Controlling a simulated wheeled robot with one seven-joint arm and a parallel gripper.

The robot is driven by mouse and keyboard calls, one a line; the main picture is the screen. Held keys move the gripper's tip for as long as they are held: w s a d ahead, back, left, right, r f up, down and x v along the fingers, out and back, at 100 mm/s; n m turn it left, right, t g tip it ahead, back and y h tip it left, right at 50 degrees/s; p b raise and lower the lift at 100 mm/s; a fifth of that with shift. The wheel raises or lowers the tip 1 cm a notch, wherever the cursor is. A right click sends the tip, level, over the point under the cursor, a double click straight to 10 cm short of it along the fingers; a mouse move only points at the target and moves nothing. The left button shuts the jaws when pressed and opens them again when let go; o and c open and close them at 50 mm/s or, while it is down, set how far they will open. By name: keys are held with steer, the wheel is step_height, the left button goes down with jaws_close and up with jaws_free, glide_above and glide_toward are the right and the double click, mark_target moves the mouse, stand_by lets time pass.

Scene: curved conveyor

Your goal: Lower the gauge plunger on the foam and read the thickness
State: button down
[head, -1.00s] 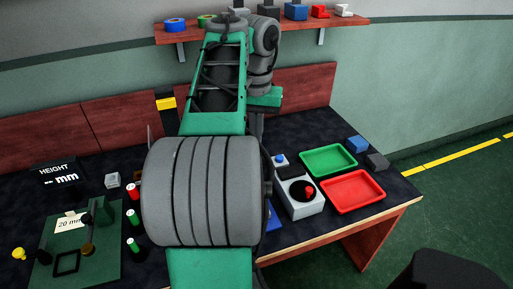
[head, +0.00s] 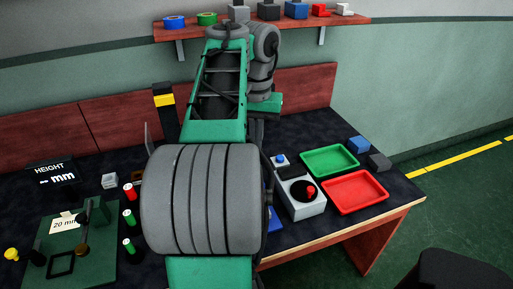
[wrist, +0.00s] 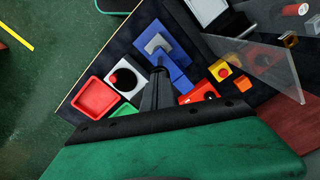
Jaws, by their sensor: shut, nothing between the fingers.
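The gauge stands on a dark green plate (head: 92,270) at the lower left of the head view. It has a green post (head: 97,211) and a brownish round-ended plunger part (head: 83,249). A black square outline (head: 61,265) and a "20 mm" card (head: 65,224) are there too. The height display (head: 52,175) shows dashes before "mm". I cannot make out any foam for certain. My gripper (wrist: 160,72) is shut and empty in the wrist view, near a blue plate (wrist: 178,58) with a grey angled piece. My arm hides the gripper in the head view.
A green tray (head: 304,164), a red tray (head: 328,204) and a white box with red knob (head: 300,211) are at the right. Red and green cylinders (head: 129,217) stand beside the gauge plate. A clear panel (wrist: 262,60) stands at the wrist view's right.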

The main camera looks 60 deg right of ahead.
steer(key=shift+f+b, duration=1.65)
steer(key=shift+f, duration=0.1)
steer(key=shift+r, duration=0.1)
step_height(320, 180, up, 8)
steer(key=p, duration=0.8)
steer(key=w+a+f+n+t+h+p, duration=0.1)
steer(key=w+a+f+n, duration=0.3)
steer(key=w+a, duration=0.5)
steer(key=w+a+f+n+h, duration=0.1)
steer(key=w+a+f+n, duration=0.2)
steer(key=w+a+n, duration=0.65)
steer(key=s+a+f+n+t+y, duration=0.1)
steer(key=a+f, duration=0.2)
steer(key=a, duration=0.6)
steer(key=s+a+f+t+y, duration=0.1)
steer(key=s+a+f, duration=0.1)
steer(key=a, duration=0.8)
steer(key=shift+a+f+n, duration=0.25)
steer(key=shift+f+n, duration=0.1)
steer(key=shift+f, duration=0.35)
